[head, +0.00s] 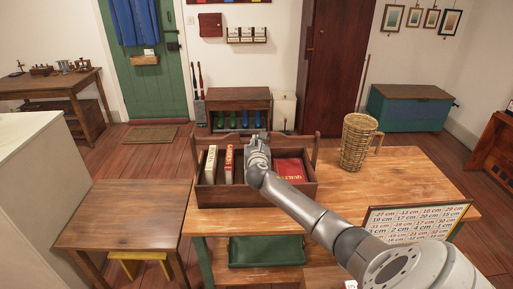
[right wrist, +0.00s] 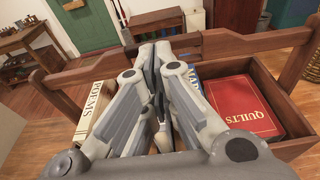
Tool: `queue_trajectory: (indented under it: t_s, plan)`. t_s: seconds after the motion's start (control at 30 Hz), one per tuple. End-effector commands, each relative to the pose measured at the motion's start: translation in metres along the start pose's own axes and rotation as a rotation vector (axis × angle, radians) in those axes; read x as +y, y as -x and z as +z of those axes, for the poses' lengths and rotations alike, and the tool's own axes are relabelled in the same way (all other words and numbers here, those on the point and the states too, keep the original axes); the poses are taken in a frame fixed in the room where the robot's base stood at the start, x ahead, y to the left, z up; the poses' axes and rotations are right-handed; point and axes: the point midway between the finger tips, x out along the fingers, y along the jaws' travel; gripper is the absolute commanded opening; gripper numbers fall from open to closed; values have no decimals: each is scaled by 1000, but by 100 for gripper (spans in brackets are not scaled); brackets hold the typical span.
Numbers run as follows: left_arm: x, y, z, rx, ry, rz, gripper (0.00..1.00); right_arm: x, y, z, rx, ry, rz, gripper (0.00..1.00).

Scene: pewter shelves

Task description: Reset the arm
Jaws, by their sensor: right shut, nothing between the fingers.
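My right gripper (head: 257,138) is shut and empty over the middle of a dark wooden book caddy (head: 262,198) on the wooden table. In the right wrist view its grey fingers (right wrist: 153,62) are together. The caddy holds a cream book (head: 211,165), a red-spined book (head: 229,166) and a red book (head: 291,170) marked QUILTS lying flat at right. My left gripper is not in view.
A wicker basket (head: 357,142) stands right of the caddy. A framed number board (head: 415,221) stands at the table's front right. A lower brown table (head: 122,213) is at left. The table between basket and board is clear.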

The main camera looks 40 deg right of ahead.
Motion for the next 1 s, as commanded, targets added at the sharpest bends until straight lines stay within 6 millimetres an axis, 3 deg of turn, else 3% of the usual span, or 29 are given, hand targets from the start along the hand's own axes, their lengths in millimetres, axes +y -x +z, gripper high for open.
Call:
queue_trajectory:
  t_s: [0.3, 0.57, 0.67, 0.77, 0.87, 1.0]
  plan:
    - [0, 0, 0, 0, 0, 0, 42, 0, 25, 0, -1, 1, 0, 0]
    - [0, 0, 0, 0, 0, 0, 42, 0, 28, 0, 0, 0, -1, 0]
    - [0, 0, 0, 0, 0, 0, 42, 0, 28, -10, 16, -17, 2, 0]
    - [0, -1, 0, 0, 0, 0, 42, 1, 29, -44, 71, -77, 7, 0]
    - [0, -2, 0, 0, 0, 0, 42, 1, 35, -101, 167, -192, 8, 0]
    - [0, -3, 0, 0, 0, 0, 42, -3, 55, -195, 325, -397, -20, 0]
